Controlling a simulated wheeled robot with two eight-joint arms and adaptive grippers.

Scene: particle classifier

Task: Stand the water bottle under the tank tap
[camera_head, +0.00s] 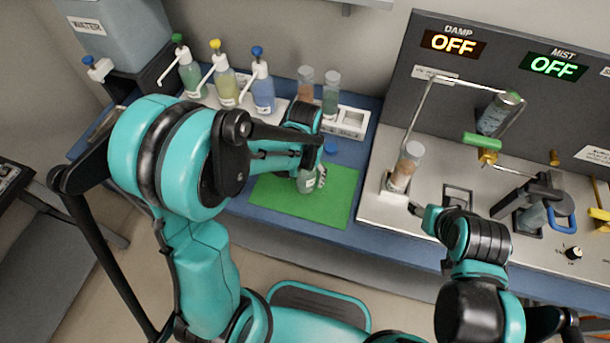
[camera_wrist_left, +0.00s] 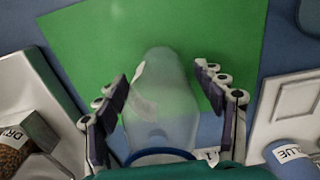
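The water bottle (camera_head: 306,182) is a clear, pale bottle standing on the green mat (camera_head: 272,205). In the left wrist view the bottle (camera_wrist_left: 163,105) shows a blue ring at its near end. My left gripper (camera_wrist_left: 162,75) is open, with one finger on each side of the bottle and gaps between fingers and bottle. In the head view my left arm partly hides it. The grey water tank (camera_head: 120,30) stands at the back left; its tap (camera_head: 98,66) has a blue top. My right gripper (camera_head: 420,212) is near the panel's left front; its opening is unclear.
Several pump bottles (camera_head: 222,82) stand between the tank and the mat. Two tubes (camera_head: 330,92) stand in a white rack (camera_head: 352,120) behind the mat. The control panel (camera_head: 430,230) with a tube (camera_head: 404,168) is at right.

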